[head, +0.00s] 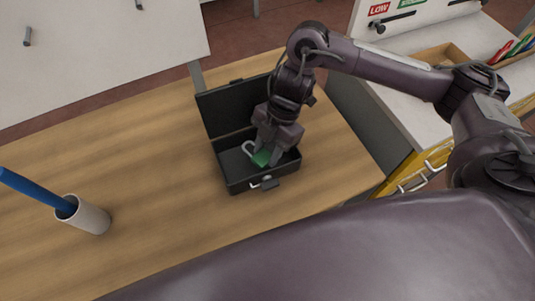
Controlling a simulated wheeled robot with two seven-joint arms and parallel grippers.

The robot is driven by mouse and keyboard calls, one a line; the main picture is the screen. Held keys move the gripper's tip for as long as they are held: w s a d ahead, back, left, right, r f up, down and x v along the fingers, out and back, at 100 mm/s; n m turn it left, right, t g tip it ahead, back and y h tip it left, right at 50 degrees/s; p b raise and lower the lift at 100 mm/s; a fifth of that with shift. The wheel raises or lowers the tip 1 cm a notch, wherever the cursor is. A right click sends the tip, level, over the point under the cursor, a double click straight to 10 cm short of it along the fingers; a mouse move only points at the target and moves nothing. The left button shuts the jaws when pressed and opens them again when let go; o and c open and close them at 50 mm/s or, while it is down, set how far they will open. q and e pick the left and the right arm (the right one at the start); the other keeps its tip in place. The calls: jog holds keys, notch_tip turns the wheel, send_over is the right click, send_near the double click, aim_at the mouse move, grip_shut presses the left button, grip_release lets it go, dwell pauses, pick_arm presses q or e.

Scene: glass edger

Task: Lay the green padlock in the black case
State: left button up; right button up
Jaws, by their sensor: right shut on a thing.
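The black case (231,181) stands open on the wooden table, its lid (230,110) raised at the back. The green padlock (261,158) is inside the case's walls, near the middle, with its pale shackle (247,148) toward the left. My right gripper (266,155) reaches down into the case from above and is shut on the padlock. The gripper covers part of the padlock, so I cannot tell whether it touches the case floor. My left gripper is not in view.
A white cup (90,217) with a blue rod (35,190) stands on the table (150,150) at the left. A white counter (400,110) with a wooden tray (440,56) is at the right. The table between cup and case is clear.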

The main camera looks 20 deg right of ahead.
aim_at(267, 156)
jog(key=shift+f, duration=1.35)
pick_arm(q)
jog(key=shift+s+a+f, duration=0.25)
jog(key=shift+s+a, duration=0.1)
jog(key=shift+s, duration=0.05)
pick_arm(e)
jog(key=shift+f, duration=0.2)
jog(key=o, duration=0.8)
jog(key=shift+c, duration=0.2)
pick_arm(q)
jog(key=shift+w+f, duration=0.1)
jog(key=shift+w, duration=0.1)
pick_arm(e)
jog(key=shift+r, duration=0.3)
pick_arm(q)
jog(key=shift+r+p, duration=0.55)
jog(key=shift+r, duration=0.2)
pick_arm(e)
jog(key=v, duration=1.1)
jog(key=shift+d+r, duration=0.25)
jog(key=shift+r, duration=0.1)
